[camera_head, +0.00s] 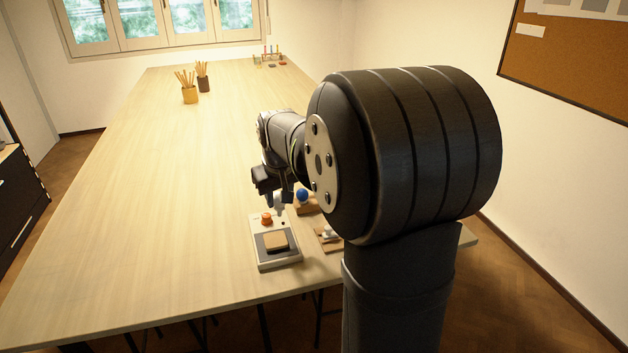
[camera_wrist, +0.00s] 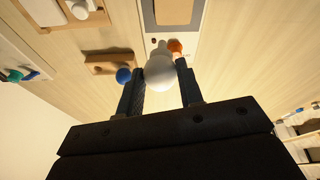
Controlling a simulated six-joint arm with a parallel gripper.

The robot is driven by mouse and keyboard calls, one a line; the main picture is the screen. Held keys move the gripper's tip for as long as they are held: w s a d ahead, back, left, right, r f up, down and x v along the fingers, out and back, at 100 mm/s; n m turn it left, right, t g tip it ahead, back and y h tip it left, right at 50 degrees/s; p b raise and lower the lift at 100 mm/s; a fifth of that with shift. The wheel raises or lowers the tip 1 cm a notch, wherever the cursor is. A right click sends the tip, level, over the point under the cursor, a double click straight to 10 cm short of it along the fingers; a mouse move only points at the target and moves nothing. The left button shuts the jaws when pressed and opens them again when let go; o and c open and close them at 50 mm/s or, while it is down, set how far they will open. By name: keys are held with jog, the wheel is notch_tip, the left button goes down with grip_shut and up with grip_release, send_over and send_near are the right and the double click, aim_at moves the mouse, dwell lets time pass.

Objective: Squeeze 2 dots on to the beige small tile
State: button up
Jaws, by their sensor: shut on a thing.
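The small beige tile (camera_head: 276,240) lies on a dark pad on a pale device (camera_head: 258,256) near the table's front edge. Its tan face also shows at the top of the wrist view (camera_wrist: 173,11); I make out no dots on it. My gripper (camera_wrist: 162,84) is shut on a white squeeze bulb (camera_wrist: 160,73), whose narrow end points towards the device. In the head view the white bulb (camera_head: 279,201) shows below my gripper (camera_head: 273,188), just behind the device and above the table. It is not over the tile. My arm hides part of the gripper there.
An orange knob (camera_head: 267,218) stands on the device, close to the bulb. A blue ball (camera_head: 302,195) sits at a wooden block right of the bulb. A wooden board (camera_wrist: 95,23) with white items lies beside the device.

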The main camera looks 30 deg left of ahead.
aim_at(274, 240)
jog(key=shift+s+a+f, duration=0.15)
jog(key=shift+s+f, duration=0.3)
jog(key=shift+f, duration=0.25)
jog(key=shift+s+a+f, duration=0.2)
jog(key=shift+s+f, duration=0.25)
jog(key=shift+f, duration=0.3)
jog(key=shift+s+a+f, duration=0.15)
jog(key=shift+s+f, duration=0.3)
jog(key=shift+f, duration=0.25)
jog(key=shift+f, duration=0.45)
jog(key=c, duration=0.4)
jog(key=o, duration=0.4)
